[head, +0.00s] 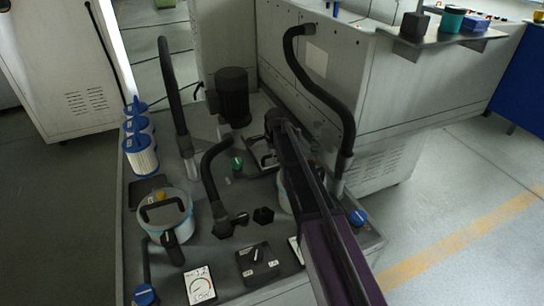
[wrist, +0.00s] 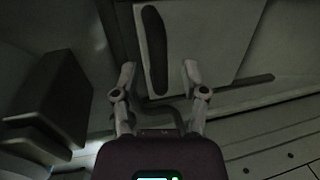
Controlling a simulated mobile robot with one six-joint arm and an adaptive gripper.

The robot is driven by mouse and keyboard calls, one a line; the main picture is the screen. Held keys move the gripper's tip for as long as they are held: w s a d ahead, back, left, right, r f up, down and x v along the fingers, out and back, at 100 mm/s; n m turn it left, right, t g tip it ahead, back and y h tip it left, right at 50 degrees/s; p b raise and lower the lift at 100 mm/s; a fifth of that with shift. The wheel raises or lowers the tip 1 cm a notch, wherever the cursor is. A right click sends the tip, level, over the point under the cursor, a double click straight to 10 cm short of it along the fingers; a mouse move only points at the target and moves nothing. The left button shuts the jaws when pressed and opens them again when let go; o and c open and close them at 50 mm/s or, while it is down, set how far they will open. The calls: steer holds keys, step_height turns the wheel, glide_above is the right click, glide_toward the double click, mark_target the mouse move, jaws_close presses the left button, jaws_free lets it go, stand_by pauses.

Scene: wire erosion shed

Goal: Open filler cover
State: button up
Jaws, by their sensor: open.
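In the wrist view, a pale flat panel (wrist: 205,35) with a long dark rounded bar (wrist: 154,48) lies ahead of my gripper (wrist: 159,70). It may be the filler cover, but no label shows. My gripper is open, its two fingers apart on either side of the bar's near end, with nothing held. I cannot tell whether the fingers touch the panel. In the head view, my gripper (head: 262,155) is low over the dark deck of the unit, right of a green knob (head: 237,162). My arm hides part of the deck and most of a second white canister.
A white canister (head: 165,212) with a black handle stands on the left of the deck. A black motor (head: 233,97), black hoses (head: 212,180) and blue-topped filters (head: 141,158) crowd around. A gauge (head: 200,284) and black switch box (head: 258,263) are in front. Open floor lies at right.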

jaws_close()
glide_above(263, 149)
steer(key=s, duration=0.1)
steer(key=shift+s+d, duration=0.15)
stand_by(0.4)
jaws_free()
